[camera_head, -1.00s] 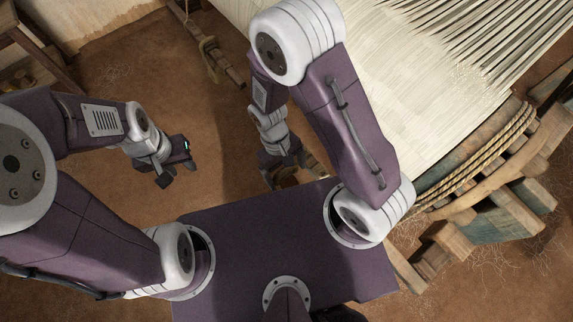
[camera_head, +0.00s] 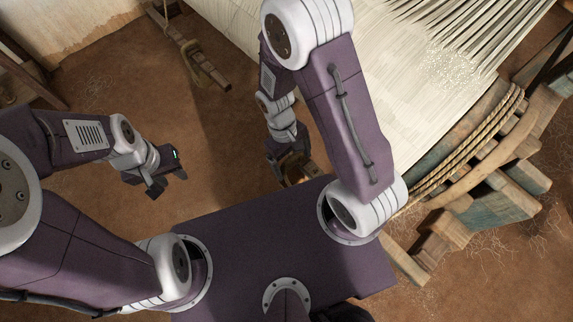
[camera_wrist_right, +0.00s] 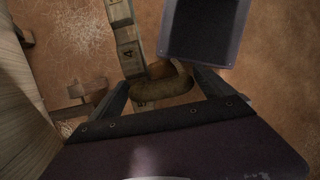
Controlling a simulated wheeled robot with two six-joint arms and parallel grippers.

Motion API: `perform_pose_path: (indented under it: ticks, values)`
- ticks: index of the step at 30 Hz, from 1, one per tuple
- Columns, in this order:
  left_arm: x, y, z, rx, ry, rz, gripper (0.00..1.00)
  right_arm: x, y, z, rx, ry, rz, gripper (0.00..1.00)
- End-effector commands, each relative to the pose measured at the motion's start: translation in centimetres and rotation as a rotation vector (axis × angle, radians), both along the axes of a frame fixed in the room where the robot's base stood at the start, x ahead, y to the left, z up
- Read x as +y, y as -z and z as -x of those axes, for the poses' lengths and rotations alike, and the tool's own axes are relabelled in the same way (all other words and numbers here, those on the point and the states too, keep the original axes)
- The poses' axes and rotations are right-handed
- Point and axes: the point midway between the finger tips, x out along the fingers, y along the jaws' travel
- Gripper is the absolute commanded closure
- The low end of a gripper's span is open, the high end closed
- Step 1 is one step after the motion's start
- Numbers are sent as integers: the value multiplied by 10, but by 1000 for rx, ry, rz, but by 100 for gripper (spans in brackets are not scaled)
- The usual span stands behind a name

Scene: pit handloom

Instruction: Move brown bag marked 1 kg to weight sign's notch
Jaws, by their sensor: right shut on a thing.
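In the right wrist view, a brown bag (camera_wrist_right: 163,89) lies between the two fingers of my right gripper (camera_wrist_right: 165,92), which is shut on it. A wooden bar (camera_wrist_right: 127,45) with notches and dark marks, one like a 4, runs just beyond the bag. I cannot tell whether the bag touches it. No 1 kg mark is readable on the bag. In the head view my right gripper (camera_head: 289,163) hangs low above wooden parts (camera_head: 303,172), and the bag is hardly visible. My left gripper (camera_head: 167,184) is empty over bare floor, its fingers apart.
The loom with white warp threads (camera_head: 400,80) fills the upper right, with coiled rope (camera_head: 470,150) and wooden blocks (camera_head: 490,210) at its edge. The brown floor (camera_head: 110,90) at left is open.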

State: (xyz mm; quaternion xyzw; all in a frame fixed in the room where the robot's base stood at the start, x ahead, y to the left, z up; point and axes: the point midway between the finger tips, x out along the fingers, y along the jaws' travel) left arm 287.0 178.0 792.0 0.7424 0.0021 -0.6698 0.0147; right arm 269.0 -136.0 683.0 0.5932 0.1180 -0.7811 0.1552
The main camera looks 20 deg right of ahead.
Motion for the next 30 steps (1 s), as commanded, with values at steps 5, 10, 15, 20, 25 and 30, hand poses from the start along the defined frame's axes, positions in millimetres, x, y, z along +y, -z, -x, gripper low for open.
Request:
perform_pose_path:
  ticks: [5, 10, 15, 20, 25, 30]
  values:
    - [0, 3, 0, 0, 0, 0, 64, -14, 0, -7, -3, 2, -1, 81]
    - [0, 5, 0, 0, 0, 0, 64, -26, 0, -11, -3, 3, 0, 81]
    - [0, 7, 0, 0, 0, 0, 64, -37, 0, -16, -3, 3, 0, 81]
    - [0, 15, 0, 0, 0, 0, 64, -39, 11, -16, -1, 0, 1, 81]
    - [0, 20, 0, 0, 0, 0, 64, -39, 19, -16, -1, 0, 0, 81]
    - [0, 22, 0, 0, 0, 0, 64, -39, 23, -16, -1, 0, 0, 81]
